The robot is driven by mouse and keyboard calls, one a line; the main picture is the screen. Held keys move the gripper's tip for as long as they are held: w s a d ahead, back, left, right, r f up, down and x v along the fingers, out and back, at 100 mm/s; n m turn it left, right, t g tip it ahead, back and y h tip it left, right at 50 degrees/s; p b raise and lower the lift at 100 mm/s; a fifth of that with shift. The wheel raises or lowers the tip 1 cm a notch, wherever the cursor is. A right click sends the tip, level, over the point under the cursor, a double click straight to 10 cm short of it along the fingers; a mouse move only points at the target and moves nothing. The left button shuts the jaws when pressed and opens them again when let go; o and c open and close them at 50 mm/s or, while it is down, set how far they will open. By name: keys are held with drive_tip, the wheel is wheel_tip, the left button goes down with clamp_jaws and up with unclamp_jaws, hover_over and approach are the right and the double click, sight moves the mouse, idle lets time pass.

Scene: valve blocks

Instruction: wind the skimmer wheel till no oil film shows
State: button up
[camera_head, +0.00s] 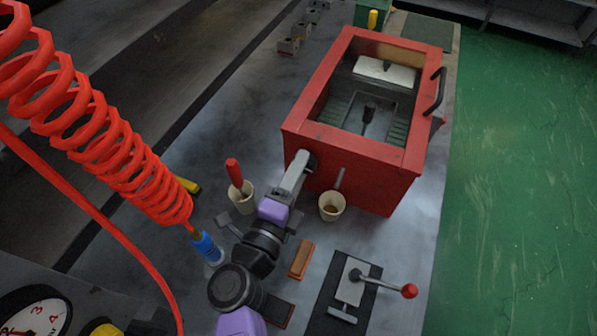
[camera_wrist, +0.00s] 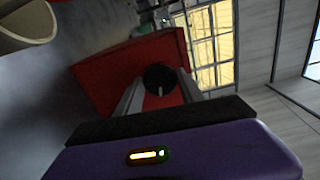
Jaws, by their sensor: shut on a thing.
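The red open-topped tank (camera_head: 375,182) stands at the centre right of the head view. A dark round wheel (camera_head: 312,161) is on its near wall, partly hidden by my gripper (camera_head: 302,166). In the wrist view the wheel (camera_wrist: 158,76) is black with a pale mark and sits between the two grey fingers of my gripper (camera_wrist: 159,92). My gripper is shut on it. Inside the tank are a dark grey middle with a black fitting (camera_head: 369,112), green ribbed sides and a pale plate (camera_head: 386,72). I cannot tell whether an oil film is there.
A cup with a red-handled tool (camera_head: 243,199) and a second cup (camera_head: 332,207) stand close to my arm. A red-knobbed lever (camera_head: 388,286) is at front right. A red coiled hose (camera_head: 110,150) hangs at left. Green floor lies right of the bench.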

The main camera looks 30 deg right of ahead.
drive_tip(key=m+b, duration=0.6)
drive_tip(key=m, duration=0.6)
drive_tip(key=shift+s+d+f+m, duration=0.1)
drive_tip(key=shift+m, duration=0.3)
idle(0.3)
drive_tip(key=o, duration=1.3)
drive_tip(key=shift+o, duration=0.2)
drive_tip(key=b+v, duration=0.1)
drive_tip(key=v, duration=0.7)
